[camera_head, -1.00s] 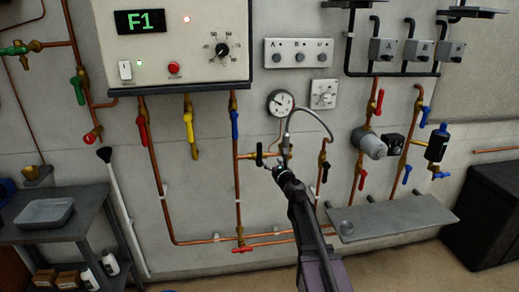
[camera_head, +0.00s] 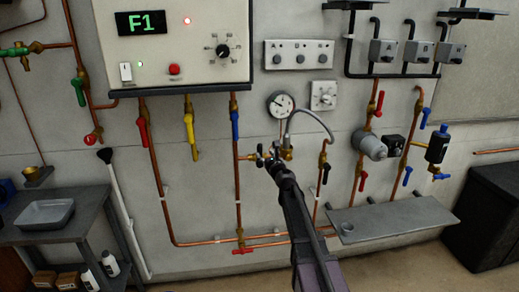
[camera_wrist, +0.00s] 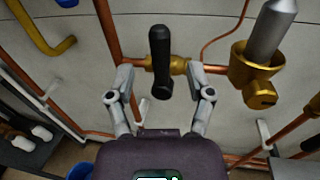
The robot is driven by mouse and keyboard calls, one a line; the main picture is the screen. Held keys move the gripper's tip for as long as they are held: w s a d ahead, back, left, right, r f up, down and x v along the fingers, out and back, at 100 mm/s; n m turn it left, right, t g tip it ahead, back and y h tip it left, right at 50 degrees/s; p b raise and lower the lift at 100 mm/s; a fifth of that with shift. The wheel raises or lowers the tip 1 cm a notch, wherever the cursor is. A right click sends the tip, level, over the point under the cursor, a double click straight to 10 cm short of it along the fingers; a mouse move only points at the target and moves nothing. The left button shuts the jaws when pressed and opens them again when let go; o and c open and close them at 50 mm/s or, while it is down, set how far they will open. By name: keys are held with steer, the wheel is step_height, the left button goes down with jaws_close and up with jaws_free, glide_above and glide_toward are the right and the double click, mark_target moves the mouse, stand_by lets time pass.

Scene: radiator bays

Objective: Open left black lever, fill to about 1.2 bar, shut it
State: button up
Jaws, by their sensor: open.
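The left black lever (camera_head: 260,155) sits on a brass valve below the gauge. In the wrist view the black lever (camera_wrist: 160,62) hangs down along the wall in front of its valve. My gripper (camera_wrist: 161,78) is open, with one finger on each side of the lever and a gap visible at both sides. In the head view my gripper (camera_head: 270,163) is just right of the lever and partly covers the valve. The round pressure gauge (camera_head: 281,104) is above; its reading is too small to tell. A second black lever (camera_head: 325,173) hangs further right.
A grey hose (camera_head: 312,118) arches just above my gripper. A brass fitting (camera_wrist: 258,68) is close on the right in the wrist view. Copper pipes, a blue lever (camera_head: 235,124) and a grey shelf (camera_head: 392,220) are around. Open wall lies below the valve.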

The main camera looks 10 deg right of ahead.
mark_target(261, 149)
steer(key=w, duration=0.3)
steer(key=w+a, duration=0.1)
steer(key=w, duration=0.2)
steer(key=shift+w+a, duration=0.15)
steer(key=shift+w, duration=0.05)
jaws_close()
